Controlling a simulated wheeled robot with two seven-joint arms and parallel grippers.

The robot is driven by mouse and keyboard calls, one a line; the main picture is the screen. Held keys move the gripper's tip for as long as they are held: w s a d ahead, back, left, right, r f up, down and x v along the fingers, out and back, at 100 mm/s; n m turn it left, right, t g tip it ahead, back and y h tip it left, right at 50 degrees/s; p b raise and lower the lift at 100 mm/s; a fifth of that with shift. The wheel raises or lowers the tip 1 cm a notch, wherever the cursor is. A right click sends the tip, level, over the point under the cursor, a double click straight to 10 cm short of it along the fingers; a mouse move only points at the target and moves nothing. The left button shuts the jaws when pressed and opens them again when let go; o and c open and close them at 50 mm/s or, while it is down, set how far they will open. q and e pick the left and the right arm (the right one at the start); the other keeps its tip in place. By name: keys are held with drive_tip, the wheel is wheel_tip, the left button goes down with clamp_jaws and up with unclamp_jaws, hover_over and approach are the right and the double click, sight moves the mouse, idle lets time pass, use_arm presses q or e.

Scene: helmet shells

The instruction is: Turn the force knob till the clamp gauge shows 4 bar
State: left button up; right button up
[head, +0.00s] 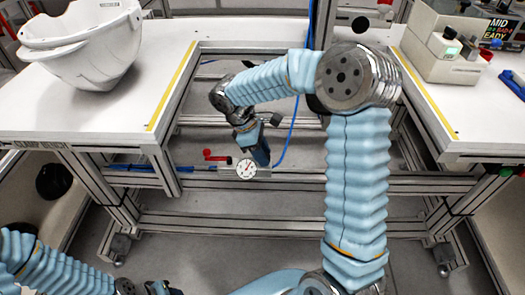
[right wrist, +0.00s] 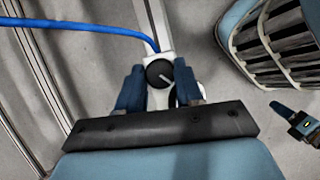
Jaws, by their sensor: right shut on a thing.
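The round white clamp gauge (head: 246,168) faces me on the rail below the gap between the tables. Its needle is too small to read. My right gripper (head: 258,153) reaches down right by the gauge. In the right wrist view the dark round force knob (right wrist: 158,73), with a pale line on its face, sits between the two blue fingers of my right gripper (right wrist: 159,88), which is shut on it. The knob is hidden behind the gripper in the head view. My left gripper (head: 163,288) is partly in view at the bottom edge; its jaws are unclear.
A red lever (head: 215,156) sits just left of the gauge. A blue hose (right wrist: 80,28) runs to the fitting at the knob. A white helmet shell (head: 85,45) is on the left table, and a control box (head: 450,45) is on the right table.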

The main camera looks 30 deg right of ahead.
drive_tip(key=n+t, duration=0.1)
drive_tip(key=n, duration=0.1)
drive_tip(key=n+t+h, duration=0.1)
drive_tip(key=n, duration=0.2)
drive_tip(key=shift+s+r+n+p, duration=0.1)
drive_tip(key=shift+s+n+p, duration=0.05)
drive_tip(key=shift+n+p, duration=0.2)
drive_tip(key=shift+n+t+p, duration=0.35)
drive_tip(key=shift+n+t, duration=0.55)
drive_tip(key=shift+n, duration=1.15)
drive_tip(key=shift+s, duration=0.1)
drive_tip(key=o, duration=1)
drive_tip(key=v, duration=1.3)
drive_tip(key=shift+a+r+p, duration=0.1)
drive_tip(key=shift+r+p, duration=0.25)
drive_tip(key=shift+p, duration=0.05)
